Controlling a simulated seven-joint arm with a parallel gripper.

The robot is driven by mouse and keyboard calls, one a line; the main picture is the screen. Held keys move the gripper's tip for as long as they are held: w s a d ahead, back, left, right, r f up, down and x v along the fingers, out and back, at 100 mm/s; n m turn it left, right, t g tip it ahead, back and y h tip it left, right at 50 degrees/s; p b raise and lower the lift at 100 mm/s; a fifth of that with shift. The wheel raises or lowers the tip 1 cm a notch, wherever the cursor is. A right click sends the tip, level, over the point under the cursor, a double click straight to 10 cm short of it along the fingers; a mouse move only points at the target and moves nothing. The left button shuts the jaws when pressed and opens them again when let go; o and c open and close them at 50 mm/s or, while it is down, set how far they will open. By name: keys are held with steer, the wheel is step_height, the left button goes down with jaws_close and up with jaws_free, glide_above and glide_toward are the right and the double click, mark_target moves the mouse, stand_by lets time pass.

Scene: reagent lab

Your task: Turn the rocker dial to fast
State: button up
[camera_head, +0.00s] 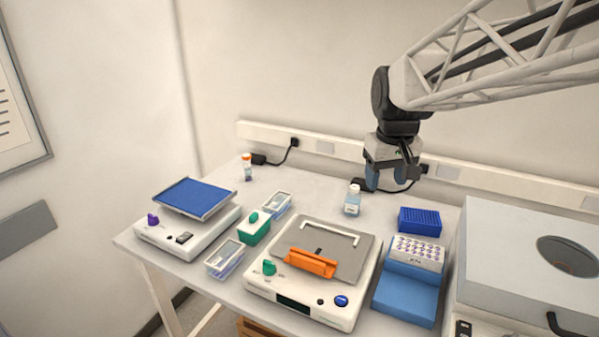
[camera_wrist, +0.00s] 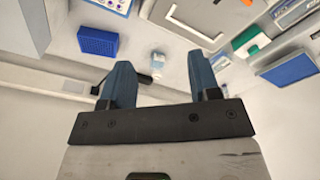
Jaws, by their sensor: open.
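The rocker (camera_head: 190,237) stands at the left end of the bench, a white box with a tilted blue platform (camera_head: 196,197) on top. A purple dial (camera_head: 153,220) sits on its front left, beside a dark switch (camera_head: 184,238); the dial's markings are too small to read. My gripper (camera_head: 388,182) hangs high over the back of the bench, far right of the rocker, with its blue fingers apart and nothing between them. In the wrist view my gripper (camera_wrist: 160,78) is open, and the blue platform (camera_wrist: 288,70) shows at the right edge. The dial cannot be made out there.
A second white device (camera_head: 312,270) with an orange clamp, green knob and blue knob stands mid-bench. Between it and the rocker are a green box (camera_head: 254,228) and clear boxes. Blue racks and a large grey machine (camera_head: 525,250) are right.

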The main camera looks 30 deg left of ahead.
steer(key=w+a+f+n, duration=0.2)
steer(key=w+a+n, duration=0.1)
steer(key=a, duration=1.2)
steer(key=n+g, duration=0.1)
steer(key=n, duration=0.6)
glide_above(154, 216)
steer(key=shift+h, duration=0.3)
step_height(154, 216, down, 14)
steer(key=shift+a+r, duration=0.1)
steer(key=shift+f, duration=3.95)
